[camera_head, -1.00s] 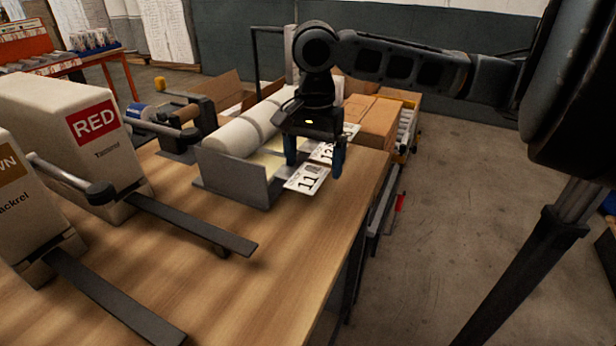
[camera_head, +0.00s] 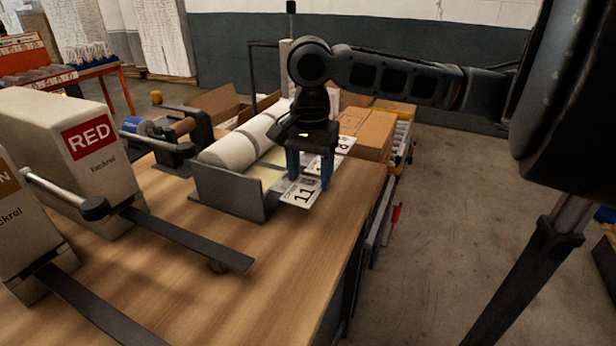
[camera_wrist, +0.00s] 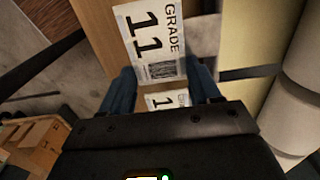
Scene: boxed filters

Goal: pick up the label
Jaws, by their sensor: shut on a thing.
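A white label (camera_head: 300,192) printed with a black 11 lies at the front of the label dispenser, near the table's right edge. In the wrist view this label (camera_wrist: 152,42) reads GRADE 11. My gripper (camera_head: 309,180) points down over it, with its blue fingers on either side of the label. The fingers are shut on the label, though the exact contact is hard to see. A second, similar label (camera_head: 344,144) shows behind the gripper, and part of it also shows between the fingers in the wrist view (camera_wrist: 168,100).
The grey dispenser (camera_head: 228,188) with white rolls (camera_head: 231,152) stands close on the left. Cardboard boxes (camera_head: 364,134) stand behind. Beige machines marked RED (camera_head: 88,138) and other text stand at left, with dark bars reaching over the wooden table (camera_head: 265,290). The front tabletop is clear.

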